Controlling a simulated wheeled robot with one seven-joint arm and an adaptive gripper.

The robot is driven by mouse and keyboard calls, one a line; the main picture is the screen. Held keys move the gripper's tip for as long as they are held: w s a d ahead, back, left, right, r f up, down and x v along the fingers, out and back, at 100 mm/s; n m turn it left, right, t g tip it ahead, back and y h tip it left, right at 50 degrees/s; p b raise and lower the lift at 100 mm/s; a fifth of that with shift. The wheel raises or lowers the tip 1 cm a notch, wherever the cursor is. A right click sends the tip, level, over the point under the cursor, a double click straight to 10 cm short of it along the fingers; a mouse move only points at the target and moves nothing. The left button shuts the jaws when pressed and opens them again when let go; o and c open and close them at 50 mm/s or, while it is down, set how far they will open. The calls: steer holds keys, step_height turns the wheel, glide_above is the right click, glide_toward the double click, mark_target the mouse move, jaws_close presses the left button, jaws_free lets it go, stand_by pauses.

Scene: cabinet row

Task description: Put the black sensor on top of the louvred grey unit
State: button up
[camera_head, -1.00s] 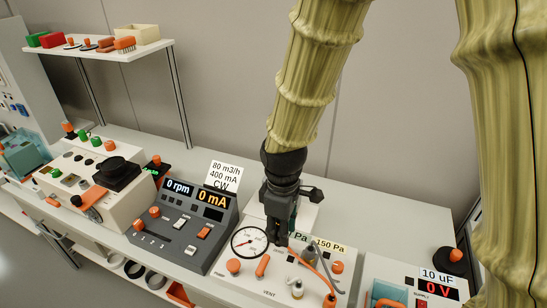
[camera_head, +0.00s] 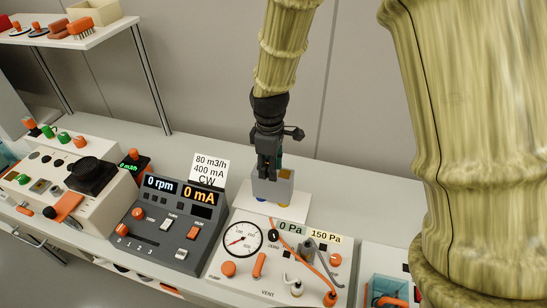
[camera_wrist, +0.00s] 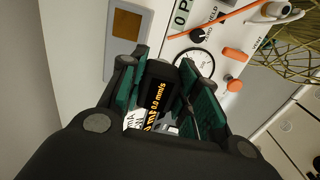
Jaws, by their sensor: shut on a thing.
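My gripper (camera_head: 267,176) points down at the back of the counter, behind the gauge panel. In the wrist view its green-padded fingers (camera_wrist: 160,98) are closed around the black sensor (camera_wrist: 157,92), whose display reads 0.0 mm/s in orange. A small grey unit (camera_head: 287,189) stands on a white plate behind the gauge panel. In the head view my fingers overlap its top left part; I cannot tell whether anything touches. Its louvres are not clear. In the wrist view a grey face with a brown square (camera_wrist: 127,25) lies beyond the fingers, probably this unit.
The gauge panel (camera_head: 220,250) with hoses and knobs is in front. A dark grey control box (camera_head: 150,220) with a 400 mA card (camera_head: 210,170) stands left. A cream machine (camera_head: 60,195) is farther left. Free counter lies behind and right of the white plate (camera_head: 300,208).

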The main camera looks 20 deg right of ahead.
steer(key=w+d, duration=0.1)
steer(key=w+d+p, duration=0.1)
steer(key=w, duration=0.3)
steer(key=shift+d+f+p, duration=0.3)
steer(key=shift+d+p, duration=0.05)
steer(key=shift+d, duration=0.05)
steer(key=shift+s+f+p, duration=0.1)
steer(key=shift+f+p, duration=0.25)
steer(key=shift+f, duration=0.05)
steer(key=shift+f+p, duration=0.6)
steer(key=shift+f, duration=0.7)
steer(key=shift+f, duration=0.25)
steer(key=o, duration=1)
steer(key=shift+o, duration=0.2)
steer(key=shift+r, duration=0.1)
step_height(320, 180, up, 12)
steer(key=b, duration=0.4)
steer(key=shift+r, duration=0.15)
steer(key=shift+r, duration=0.1)
